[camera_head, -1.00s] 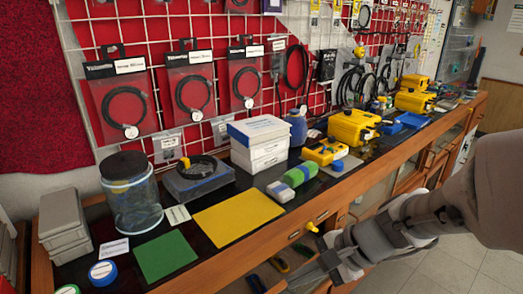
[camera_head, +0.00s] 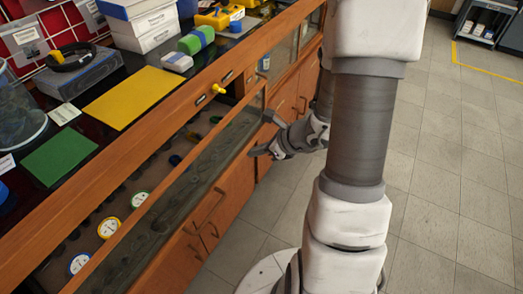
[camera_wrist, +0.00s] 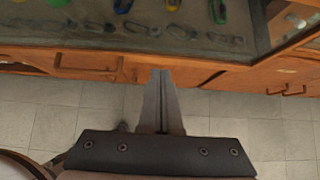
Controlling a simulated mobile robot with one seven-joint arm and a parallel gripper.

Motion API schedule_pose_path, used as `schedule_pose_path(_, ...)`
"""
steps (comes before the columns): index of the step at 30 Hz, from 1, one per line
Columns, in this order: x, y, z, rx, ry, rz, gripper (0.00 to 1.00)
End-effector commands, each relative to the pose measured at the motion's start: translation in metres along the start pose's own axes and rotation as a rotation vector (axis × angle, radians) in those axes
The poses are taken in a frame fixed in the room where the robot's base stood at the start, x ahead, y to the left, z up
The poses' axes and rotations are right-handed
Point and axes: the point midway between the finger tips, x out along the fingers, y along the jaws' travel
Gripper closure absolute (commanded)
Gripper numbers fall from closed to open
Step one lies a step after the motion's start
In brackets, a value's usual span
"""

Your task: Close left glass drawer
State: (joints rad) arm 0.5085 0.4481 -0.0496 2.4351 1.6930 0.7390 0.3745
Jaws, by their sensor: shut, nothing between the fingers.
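The left glass drawer (camera_head: 190,187) stands pulled out from the counter in the head view, with a gap between the counter edge and its glass-and-wood front. Several small round items and rolls lie inside it. In the wrist view its glass (camera_wrist: 60,35) spans the top, with colored tools visible through it. My gripper (camera_head: 258,150) is outside the drawer, by the right part of its front. In the wrist view my gripper (camera_wrist: 161,73) has its fingers together and empty, with the tips near the wooden edge below the glass. I cannot tell whether they touch it.
Wooden cabinet doors with handles (camera_head: 205,222) lie below the drawer. The counter holds a yellow mat (camera_head: 133,97), a green mat (camera_head: 60,158) and white boxes (camera_head: 145,28).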

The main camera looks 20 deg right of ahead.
Motion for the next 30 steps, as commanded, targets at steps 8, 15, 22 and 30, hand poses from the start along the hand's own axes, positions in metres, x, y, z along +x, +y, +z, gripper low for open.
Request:
schedule_pose_path(8,0.055,0.0,0.008,-0.007,-0.002,0.001,1.0)
schedule_pose_path(15,0.071,0.0,0.026,-0.004,-0.002,0.0,1.0)
schedule_pose_path(22,0.074,0.0,0.029,-0.003,-0.001,0.001,1.0)
schedule_pose_path(30,0.08,0.001,0.034,-0.005,-0.001,0.002,1.0)
